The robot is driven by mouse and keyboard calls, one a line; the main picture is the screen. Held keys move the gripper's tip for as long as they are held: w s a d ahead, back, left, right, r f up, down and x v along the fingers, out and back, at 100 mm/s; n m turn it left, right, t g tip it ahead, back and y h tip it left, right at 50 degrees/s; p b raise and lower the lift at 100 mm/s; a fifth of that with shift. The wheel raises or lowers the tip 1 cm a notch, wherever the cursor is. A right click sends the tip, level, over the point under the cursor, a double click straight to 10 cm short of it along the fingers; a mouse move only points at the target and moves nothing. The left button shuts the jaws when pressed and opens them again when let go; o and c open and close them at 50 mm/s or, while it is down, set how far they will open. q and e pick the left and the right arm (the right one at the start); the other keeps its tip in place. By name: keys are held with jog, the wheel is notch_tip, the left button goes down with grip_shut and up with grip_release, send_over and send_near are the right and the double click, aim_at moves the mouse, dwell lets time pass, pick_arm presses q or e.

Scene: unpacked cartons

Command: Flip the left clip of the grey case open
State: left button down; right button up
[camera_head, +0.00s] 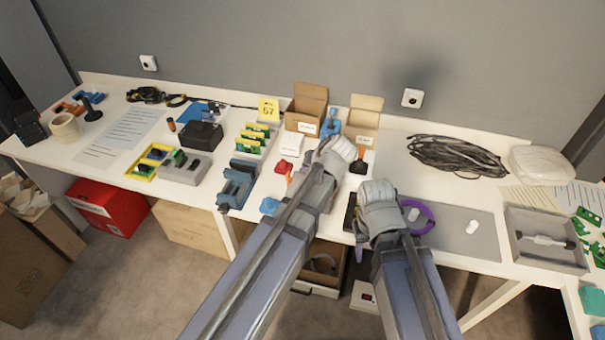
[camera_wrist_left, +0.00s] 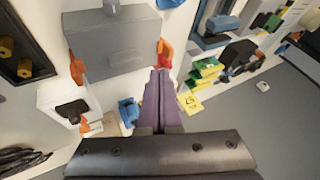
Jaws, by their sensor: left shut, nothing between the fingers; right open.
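The grey case (camera_wrist_left: 115,48) lies on the table in the left wrist view, with an orange clip at each side. The left clip (camera_wrist_left: 166,54) is at the picture's right there, and the other clip (camera_wrist_left: 77,70) is at the picture's left. In the head view my left arm hides most of the case; an orange clip (camera_head: 290,170) shows beside the arm. My left gripper (camera_wrist_left: 160,73) is shut and empty, its purple fingertips close beside the left clip; I cannot tell if they touch. My right gripper (camera_head: 378,200) is open, its fingers mostly hidden in the head view.
A yellow card marked 57 (camera_head: 268,110), green boards in a rack (camera_head: 255,138) and open cardboard boxes (camera_head: 305,107) stand behind and left. A blue device (camera_head: 237,184) stands left of my left arm. A purple ring (camera_head: 428,214) and grey tray (camera_head: 543,240) are at right.

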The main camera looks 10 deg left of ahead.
pick_arm(q)
jog(key=b, duration=0.5)
send_near(291, 178)
jog(key=x, duration=0.3)
jog(key=shift+f, duration=0.4)
jog(key=shift+b+x, duration=0.55)
jog(key=shift+x, duration=0.3)
jog(key=shift+w+a+r, duration=0.1)
jog(key=shift+r, duration=0.05)
